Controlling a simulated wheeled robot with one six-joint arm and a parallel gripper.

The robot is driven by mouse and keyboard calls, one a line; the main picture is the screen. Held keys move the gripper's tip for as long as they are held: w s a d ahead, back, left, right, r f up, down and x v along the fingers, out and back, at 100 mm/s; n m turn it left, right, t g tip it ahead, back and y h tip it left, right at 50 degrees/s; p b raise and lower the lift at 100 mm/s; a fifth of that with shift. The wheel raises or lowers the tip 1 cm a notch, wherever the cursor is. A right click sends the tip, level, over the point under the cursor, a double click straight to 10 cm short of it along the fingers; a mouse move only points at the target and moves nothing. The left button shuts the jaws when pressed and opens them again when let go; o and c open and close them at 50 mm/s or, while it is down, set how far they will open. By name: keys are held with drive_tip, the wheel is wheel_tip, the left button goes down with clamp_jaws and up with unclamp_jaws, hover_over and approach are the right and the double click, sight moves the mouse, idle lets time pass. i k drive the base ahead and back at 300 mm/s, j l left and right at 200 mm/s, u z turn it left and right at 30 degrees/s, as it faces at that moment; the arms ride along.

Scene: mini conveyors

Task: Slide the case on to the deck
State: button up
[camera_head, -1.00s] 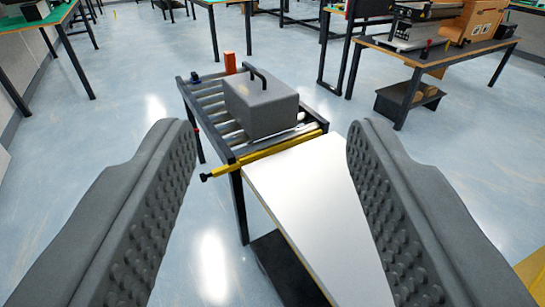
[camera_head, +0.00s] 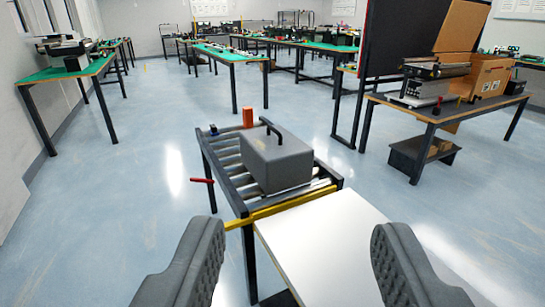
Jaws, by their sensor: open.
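A grey case (camera_head: 277,160) with a dark handle (camera_head: 271,129) on top sits on the roller conveyor (camera_head: 224,169). A white deck (camera_head: 318,250) adjoins the near end of the conveyor, with a yellow bar (camera_head: 285,206) between the case and the deck. My gripper (camera_head: 299,248) is open and empty, its two grey padded fingers at the bottom of the view, one on each side of the deck. It is apart from the case and on the near side of it. The deck's near end is cut off by the frame.
An orange block (camera_head: 248,118) stands at the conveyor's far end. A red lever (camera_head: 202,180) sticks out at its left. A table (camera_head: 440,108) with a machine and cardboard boxes (camera_head: 491,77) stands at right. Green-topped tables (camera_head: 232,55) stand behind. Floor on the left is clear.

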sight(278, 159)
drive_tip(key=i+j, duration=0.7)
drive_tip(key=i, duration=0.15)
drive_tip(key=i+j, duration=0.7)
drive_tip(key=i, duration=0.15)
drive_tip(key=i+j, duration=0.7)
drive_tip(key=i, duration=0.15)
